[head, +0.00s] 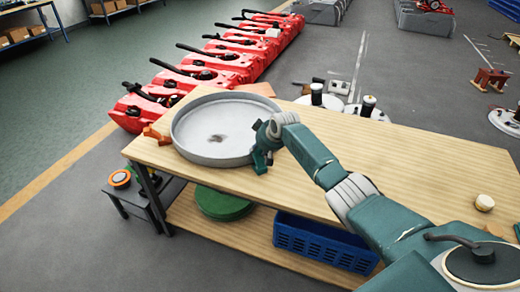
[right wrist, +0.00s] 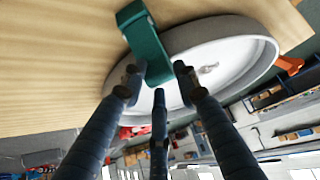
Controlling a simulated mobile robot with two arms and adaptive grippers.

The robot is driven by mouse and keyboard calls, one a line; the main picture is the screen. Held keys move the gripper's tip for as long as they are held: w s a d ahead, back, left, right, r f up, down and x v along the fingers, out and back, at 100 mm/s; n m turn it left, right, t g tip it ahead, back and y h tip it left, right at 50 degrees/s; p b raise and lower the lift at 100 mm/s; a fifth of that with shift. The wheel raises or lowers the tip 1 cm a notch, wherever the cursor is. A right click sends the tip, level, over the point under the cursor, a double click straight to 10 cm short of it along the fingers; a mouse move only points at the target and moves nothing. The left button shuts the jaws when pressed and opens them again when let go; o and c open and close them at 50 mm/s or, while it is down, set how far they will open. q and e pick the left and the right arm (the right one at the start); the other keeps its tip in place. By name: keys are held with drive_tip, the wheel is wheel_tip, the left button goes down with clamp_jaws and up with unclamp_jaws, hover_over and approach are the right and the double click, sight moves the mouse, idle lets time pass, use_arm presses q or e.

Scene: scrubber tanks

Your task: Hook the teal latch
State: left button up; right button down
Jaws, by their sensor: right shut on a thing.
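The teal latch (head: 259,161) stands at the right side of a round grey tank lid or pan (head: 205,153) on the wooden bench. In the right wrist view the latch (right wrist: 143,42) is a bent teal strip that reaches over the pale rim of the pan (right wrist: 259,62). I cannot tell whether it is hooked on the rim. My right gripper (head: 266,133) is at the upper part of the latch. Its three dark fingers (right wrist: 157,82) close around the latch's near end. My left gripper is not in view.
An orange latch (head: 156,135) sits at the pan's left side. The bench (head: 400,150) is mostly clear to the right, with a small round pale piece (head: 484,202) there. Red machines (head: 215,65) line the floor behind. A blue crate (head: 322,243) and green disc (head: 221,204) lie on the lower shelf.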

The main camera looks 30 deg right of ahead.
drive_tip(key=shift+w+r, duration=0.45)
drive_tip(key=shift+r, duration=0.1)
drive_tip(key=c, duration=1.5)
unclamp_jaws()
drive_tip(key=shift+o, duration=0.8)
drive_tip(key=shift+w+a+f, duration=0.1)
drive_tip(key=shift+w, duration=0.05)
drive_tip(key=shift+w+f, duration=0.2)
drive_tip(key=shift+f, duration=0.05)
drive_tip(key=shift+d, duration=0.2)
drive_tip(key=shift+s+r, duration=0.15)
drive_tip(key=shift+r, duration=0.2)
drive_tip(key=s+v, duration=0.1)
drive_tip(key=v, duration=1)
drive_tip(key=shift+a+f, duration=0.15)
drive_tip(key=shift+f, duration=0.2)
